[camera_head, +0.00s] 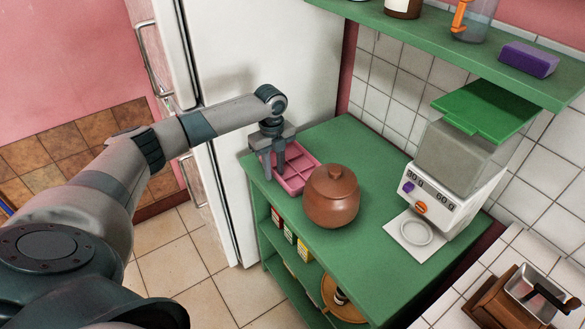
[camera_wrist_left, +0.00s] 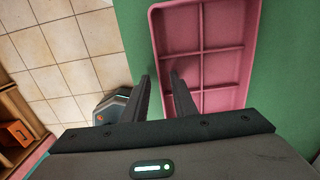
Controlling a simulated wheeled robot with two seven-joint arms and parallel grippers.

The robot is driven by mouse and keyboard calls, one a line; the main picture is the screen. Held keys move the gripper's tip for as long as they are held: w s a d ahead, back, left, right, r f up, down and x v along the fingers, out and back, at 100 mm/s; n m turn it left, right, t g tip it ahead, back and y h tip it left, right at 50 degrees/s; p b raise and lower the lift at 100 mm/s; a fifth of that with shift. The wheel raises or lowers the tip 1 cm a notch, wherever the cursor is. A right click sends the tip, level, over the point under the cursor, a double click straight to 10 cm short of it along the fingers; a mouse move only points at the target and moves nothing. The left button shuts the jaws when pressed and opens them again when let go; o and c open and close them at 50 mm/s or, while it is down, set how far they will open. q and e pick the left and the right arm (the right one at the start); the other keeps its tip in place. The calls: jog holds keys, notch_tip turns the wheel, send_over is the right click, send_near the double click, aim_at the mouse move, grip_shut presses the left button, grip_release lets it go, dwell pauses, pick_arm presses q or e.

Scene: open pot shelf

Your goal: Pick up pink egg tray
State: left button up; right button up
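The pink egg tray (camera_head: 297,166) is a shallow tray with divided square compartments. It lies on the green counter top (camera_head: 345,262), near its far left corner. It fills the upper right of the left wrist view (camera_wrist_left: 222,70). My left gripper (camera_head: 273,170) points down at the tray's left edge. In the left wrist view the two fingers (camera_wrist_left: 159,76) stand apart with the tray's side wall between them, one finger outside and one over the compartments. I cannot tell whether they touch the wall. My right gripper is not in view.
A brown lidded pot (camera_head: 331,198) stands close to the tray's right. A kitchen scale (camera_head: 441,190) with a green top is farther right. A green wall shelf (camera_head: 430,38) hangs above. The white fridge (camera_head: 262,55) stands behind the counter. The counter's front is clear.

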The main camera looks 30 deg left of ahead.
pick_arm(q)
jog(key=shift+f+p, duration=0.2)
jog(key=shift+p, duration=0.1)
dwell(0.6)
grip_shut()
